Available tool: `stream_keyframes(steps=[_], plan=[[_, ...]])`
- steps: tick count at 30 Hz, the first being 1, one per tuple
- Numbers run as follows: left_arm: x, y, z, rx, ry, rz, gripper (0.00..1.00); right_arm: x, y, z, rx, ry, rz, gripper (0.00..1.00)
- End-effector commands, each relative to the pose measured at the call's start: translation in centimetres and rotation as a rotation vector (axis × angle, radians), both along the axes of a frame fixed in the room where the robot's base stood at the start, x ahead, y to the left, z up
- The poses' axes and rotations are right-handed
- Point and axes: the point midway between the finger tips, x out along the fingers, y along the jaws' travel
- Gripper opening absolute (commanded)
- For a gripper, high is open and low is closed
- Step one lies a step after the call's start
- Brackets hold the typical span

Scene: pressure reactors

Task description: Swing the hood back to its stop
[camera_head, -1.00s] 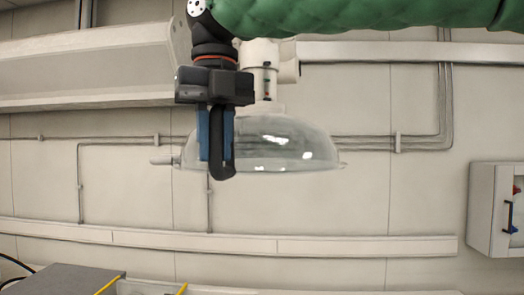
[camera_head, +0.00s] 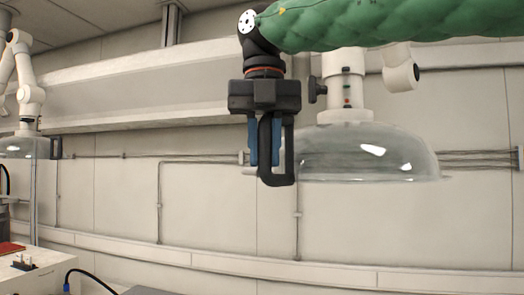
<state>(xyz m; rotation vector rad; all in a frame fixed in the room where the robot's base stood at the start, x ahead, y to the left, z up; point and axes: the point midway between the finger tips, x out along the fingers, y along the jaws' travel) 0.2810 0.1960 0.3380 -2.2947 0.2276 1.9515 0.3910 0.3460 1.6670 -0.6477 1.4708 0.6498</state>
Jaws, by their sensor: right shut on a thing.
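The hood (camera_head: 368,152) is a clear glass-like dome, hanging in the right half of the head view from a white jointed arm (camera_head: 345,88). A black loop handle (camera_head: 278,183) shows at its left side. My right gripper (camera_head: 264,152), at the end of the green-sleeved arm, points down with its blue fingers shut on the handle. The gripper hides part of the handle and of the hood's left edge. My left gripper is not in view.
A second clear hood (camera_head: 22,148) hangs from a white jointed arm (camera_head: 28,92) at the far left. Below it is a pale bench unit (camera_head: 38,274) with a blue-plugged cable. Pipes and a rail run along the wall behind. The space below the hood looks free.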

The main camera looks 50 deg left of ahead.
Motion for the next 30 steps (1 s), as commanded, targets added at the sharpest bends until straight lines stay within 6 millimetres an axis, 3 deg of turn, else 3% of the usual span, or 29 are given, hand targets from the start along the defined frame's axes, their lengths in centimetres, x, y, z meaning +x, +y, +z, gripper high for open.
stream_keyframes(steps=[11,12,15,30], plan=[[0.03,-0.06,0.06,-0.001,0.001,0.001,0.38,-0.06,0.26,-0.02,0.006,0.000,0.002,0.00],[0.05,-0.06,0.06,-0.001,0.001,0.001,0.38,-0.07,0.27,-0.02,0.006,0.000,0.002,0.21],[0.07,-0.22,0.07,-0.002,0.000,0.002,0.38,-0.07,0.25,-0.03,0.004,0.000,0.002,0.41],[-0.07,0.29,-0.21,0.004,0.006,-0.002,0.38,0.00,0.15,0.51,0.003,0.000,0.000,0.41]])
